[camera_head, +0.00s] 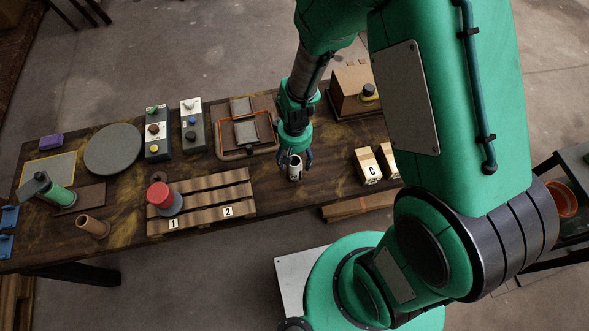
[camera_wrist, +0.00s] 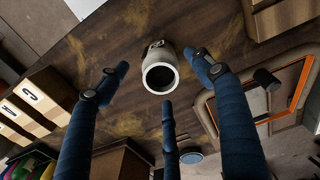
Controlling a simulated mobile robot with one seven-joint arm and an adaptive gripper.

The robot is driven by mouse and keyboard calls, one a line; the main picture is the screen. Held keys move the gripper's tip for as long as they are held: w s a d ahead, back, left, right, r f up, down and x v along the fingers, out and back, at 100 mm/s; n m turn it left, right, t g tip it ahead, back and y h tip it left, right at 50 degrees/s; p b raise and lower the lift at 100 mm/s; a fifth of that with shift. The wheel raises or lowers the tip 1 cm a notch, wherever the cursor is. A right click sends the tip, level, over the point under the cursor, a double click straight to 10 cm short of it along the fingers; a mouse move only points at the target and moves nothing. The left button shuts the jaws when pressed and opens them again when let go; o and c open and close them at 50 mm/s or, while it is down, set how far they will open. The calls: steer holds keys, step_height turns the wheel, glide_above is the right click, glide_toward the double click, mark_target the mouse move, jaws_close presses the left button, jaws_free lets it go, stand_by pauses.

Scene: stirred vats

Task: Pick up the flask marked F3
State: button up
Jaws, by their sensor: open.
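A small pale flask (camera_head: 296,172) with a dark mark on its side stands upright on the dark wooden table. I cannot surely read the mark. In the wrist view the flask (camera_wrist: 160,72) shows its round open mouth toward the camera. My gripper (camera_head: 295,157) is over the flask, pointing down, with its blue fingers open. In the wrist view the fingers spread around the flask's outline, with visible gaps between them and it. Nothing is held.
A slatted rack (camera_head: 200,203) marked 1 and 2 lies left of the flask and bears a red-topped vessel (camera_head: 160,194). A box marked C (camera_head: 368,167) stands to the right. An orange-rimmed tray (camera_head: 233,155) lies behind left. Bare table surrounds the flask.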

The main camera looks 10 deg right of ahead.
steer(key=shift+f, duration=1.7)
steer(key=shift+f+b, duration=1.05)
steer(key=shift+f, duration=1.55)
steer(key=c, duration=1.2)
